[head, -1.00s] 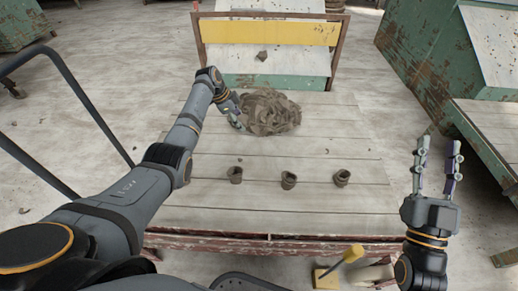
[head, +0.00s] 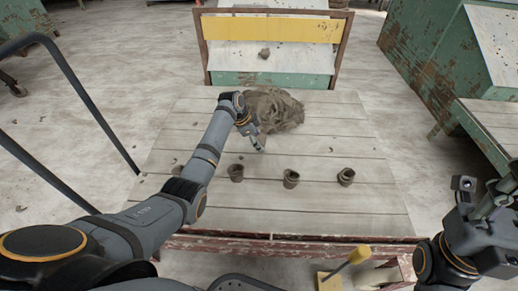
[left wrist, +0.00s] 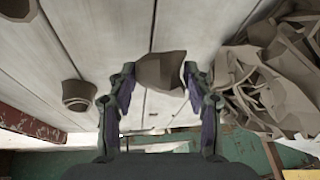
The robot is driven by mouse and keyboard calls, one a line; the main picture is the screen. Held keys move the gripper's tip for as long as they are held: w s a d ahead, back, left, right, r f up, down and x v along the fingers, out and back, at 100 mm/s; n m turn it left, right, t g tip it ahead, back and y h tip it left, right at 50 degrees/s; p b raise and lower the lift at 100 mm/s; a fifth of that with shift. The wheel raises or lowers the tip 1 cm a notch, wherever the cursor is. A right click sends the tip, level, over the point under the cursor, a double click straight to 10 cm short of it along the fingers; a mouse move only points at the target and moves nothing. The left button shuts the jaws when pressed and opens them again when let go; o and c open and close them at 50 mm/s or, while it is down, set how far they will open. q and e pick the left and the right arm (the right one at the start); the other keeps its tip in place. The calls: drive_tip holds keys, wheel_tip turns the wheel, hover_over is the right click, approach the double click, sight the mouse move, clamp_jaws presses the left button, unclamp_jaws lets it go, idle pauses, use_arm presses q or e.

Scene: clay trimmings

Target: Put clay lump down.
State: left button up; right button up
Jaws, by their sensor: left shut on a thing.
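My left gripper (head: 258,143) is over the plank table, just in front of the heap of clay trimmings (head: 280,108). In the left wrist view its two fingers (left wrist: 158,75) are shut on a brown clay lump (left wrist: 160,68), with planks behind it. The heap also shows at the right of the left wrist view (left wrist: 275,85). My right gripper (head: 492,203) is at the right edge, partly cut off, and its fingers are unclear.
A green and yellow bench (head: 270,28) with a small brown piece (head: 264,53) is behind. A worn green cabinet (head: 425,60) stands to the right.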

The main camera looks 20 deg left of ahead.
use_arm(q)
drive_tip(key=f+b, duration=0.1)
drive_tip(key=f, duration=0.1)
drive_tip(key=f+b, duration=0.1)
drive_tip(key=shift+s+d+f+b, duration=0.15)
drive_tip(key=shift+d+f+b, duration=0.1)
drive_tip(key=shift+f+b, duration=0.1)
drive_tip(key=shift+f, duration=0.2)
drive_tip(key=shift+c, duration=0.5)
drive_tip(key=shift+r, duration=0.2)
drive_tip(key=shift+c, duration=0.2)
drive_tip(key=o, duration=1.4)
drive_tip(key=shift+f, duration=0.1)
